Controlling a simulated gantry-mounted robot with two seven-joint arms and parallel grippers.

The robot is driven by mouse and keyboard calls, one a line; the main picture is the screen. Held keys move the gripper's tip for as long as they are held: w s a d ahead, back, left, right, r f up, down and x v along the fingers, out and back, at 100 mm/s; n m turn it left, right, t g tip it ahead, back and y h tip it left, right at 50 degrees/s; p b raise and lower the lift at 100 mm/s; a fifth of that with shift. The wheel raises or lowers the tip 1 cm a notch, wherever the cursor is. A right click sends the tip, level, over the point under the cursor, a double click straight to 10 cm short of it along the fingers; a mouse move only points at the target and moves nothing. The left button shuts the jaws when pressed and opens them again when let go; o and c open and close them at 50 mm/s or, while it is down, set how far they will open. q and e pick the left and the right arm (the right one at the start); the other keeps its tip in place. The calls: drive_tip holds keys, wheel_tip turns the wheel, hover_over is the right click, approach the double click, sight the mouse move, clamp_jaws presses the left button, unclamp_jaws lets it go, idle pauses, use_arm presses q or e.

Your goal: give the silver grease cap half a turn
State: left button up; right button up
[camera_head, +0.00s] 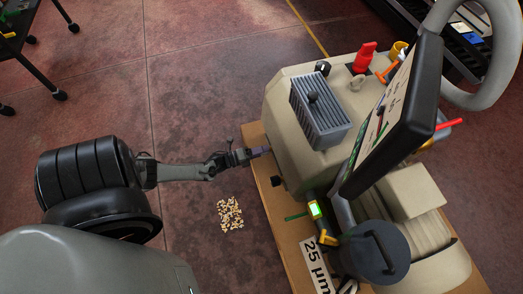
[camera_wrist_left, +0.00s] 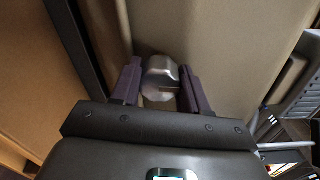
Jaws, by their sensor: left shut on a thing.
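The silver grease cap (camera_wrist_left: 160,72) sits against the beige machine body (camera_wrist_left: 215,45) in the left wrist view. My left gripper (camera_wrist_left: 160,84) has one finger on each side of the cap and is shut on it. In the head view, my left arm comes in from the left and its gripper (camera_head: 262,151) reaches the near left side of the beige machine. The cap is too small or hidden to make out in the head view. My right gripper does not show in either view.
The machine stands on a wooden board (camera_head: 262,190). A grey finned block (camera_head: 320,110) sits on top, and a dark screen (camera_head: 395,115) rises at its right. A pile of small tan pieces (camera_head: 230,214) lies on the floor.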

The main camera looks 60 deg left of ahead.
use_arm(q)
drive_tip(key=m, duration=0.3)
drive_tip(key=shift+m, duration=0.3)
drive_tip(key=m, duration=0.4)
drive_tip(key=shift+m+p, duration=0.3)
drive_tip(key=shift+p, duration=0.05)
drive_tip(key=m, duration=0.5)
drive_tip(key=shift+d+m, duration=0.1)
drive_tip(key=shift+m, duration=0.3)
drive_tip(key=shift+r+m, duration=0.1)
drive_tip(key=shift+m, duration=1.1)
drive_tip(key=o, duration=1)
drive_tip(key=shift+o, duration=0.2)
drive_tip(key=shift+s, duration=0.1)
